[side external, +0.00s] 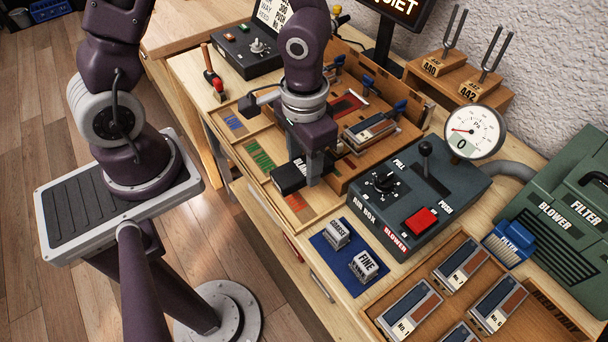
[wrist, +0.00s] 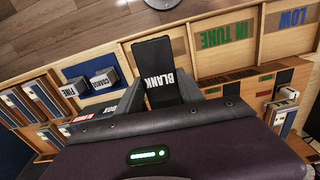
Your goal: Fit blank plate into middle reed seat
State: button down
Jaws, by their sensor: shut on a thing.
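The blank plate (side external: 292,177) is a black slab lettered BLANK, and it also shows in the wrist view (wrist: 155,62). My gripper (side external: 314,172) is shut on it at the front side of the wooden reed box (side external: 400,145). The plate is over the front trays, apart from the seats; its exact height is unclear. A recess with red inside (side external: 346,104), apparently the middle reed seat, shows partly behind my arm. A silver reed plate (side external: 370,130) lies in the seat to its right. The remaining seat is mostly hidden.
Blue-handled clamps (side external: 399,106) stand up along the box. The air box (side external: 415,190) with its lever and the gauge (side external: 475,131) stand close at right. COARSE and FINE blocks (side external: 366,266) sit on a blue mat. A tray (side external: 530,315) holds several reed plates.

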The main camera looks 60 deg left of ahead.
jog(key=r, duration=0.1)
jog(key=w+r, duration=0.1)
jog(key=r, duration=0.1)
jog(key=shift+w+a+r, duration=0.15)
jog(key=shift+w+r, duration=0.1)
jog(key=shift+w, duration=0.05)
jog(key=w, duration=0.2)
jog(key=w+a, duration=0.1)
jog(key=w, duration=0.1)
jog(key=w+a, duration=0.1)
jog(key=shift+w+r, duration=0.35)
jog(key=shift+w, duration=0.05)
jog(key=w+a+r, duration=0.1)
jog(key=w+a, duration=0.9)
jog(key=w, duration=0.1)
send_over(340, 107)
jog(key=shift+f, duration=2.85)
jog(key=shift+f, duration=0.6)
jog(key=c, duration=0.7)
grip_release()
jog(key=shift+o, duration=0.2)
